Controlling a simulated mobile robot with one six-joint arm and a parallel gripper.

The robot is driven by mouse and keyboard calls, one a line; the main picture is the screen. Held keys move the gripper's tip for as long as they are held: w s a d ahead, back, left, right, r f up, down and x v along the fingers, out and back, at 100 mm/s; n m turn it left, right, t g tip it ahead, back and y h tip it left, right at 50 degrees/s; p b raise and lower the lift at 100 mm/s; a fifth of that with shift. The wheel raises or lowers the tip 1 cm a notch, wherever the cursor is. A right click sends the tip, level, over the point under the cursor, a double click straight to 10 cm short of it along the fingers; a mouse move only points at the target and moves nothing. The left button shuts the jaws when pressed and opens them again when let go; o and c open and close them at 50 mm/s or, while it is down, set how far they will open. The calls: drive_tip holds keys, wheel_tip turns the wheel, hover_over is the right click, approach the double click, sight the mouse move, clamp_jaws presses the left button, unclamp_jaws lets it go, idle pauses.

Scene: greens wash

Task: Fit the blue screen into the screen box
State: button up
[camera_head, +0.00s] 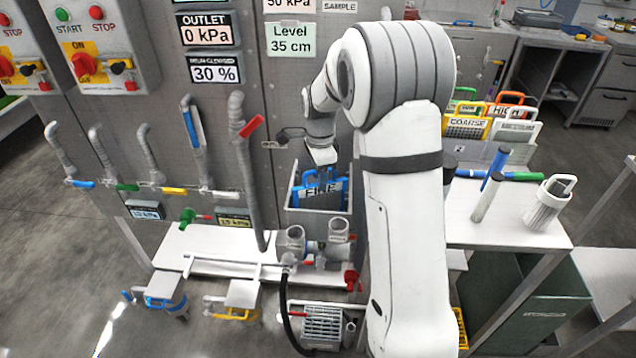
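The blue screen (321,189), labelled "FINE", stands upright at the mouth of the grey screen box (318,222). Its blue top and part of its label show above the front wall, and its lower part is hidden by that wall. My gripper (327,172) is directly above the blue screen, at its top edge. The fingers are small and partly hidden by my wrist, so I cannot tell if they are shut on the screen. I cannot tell how deep the screen sits in the box.
Other screens stand in a rack at the right, including a yellow "COARSE" one (467,127). A white side table (510,228) holds cylinders and a white jug (549,203). Pipes with coloured valve handles line the panel at the left. A grey pipe with a red handle (250,126) rises close beside the box.

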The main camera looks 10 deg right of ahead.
wheel_tip(320, 180, up, 8)
drive_tip(key=shift+r, duration=0.4)
drive_tip(key=s+r+n+t, duration=0.1)
drive_tip(key=s+n+t, duration=0.1)
drive_tip(key=s+n, duration=1.5)
drive_tip(key=s, duration=1.1)
drive_tip(key=shift+s+a+r+t, duration=0.15)
drive_tip(key=shift+s+r+t, duration=0.15)
drive_tip(key=shift+t, duration=0.1)
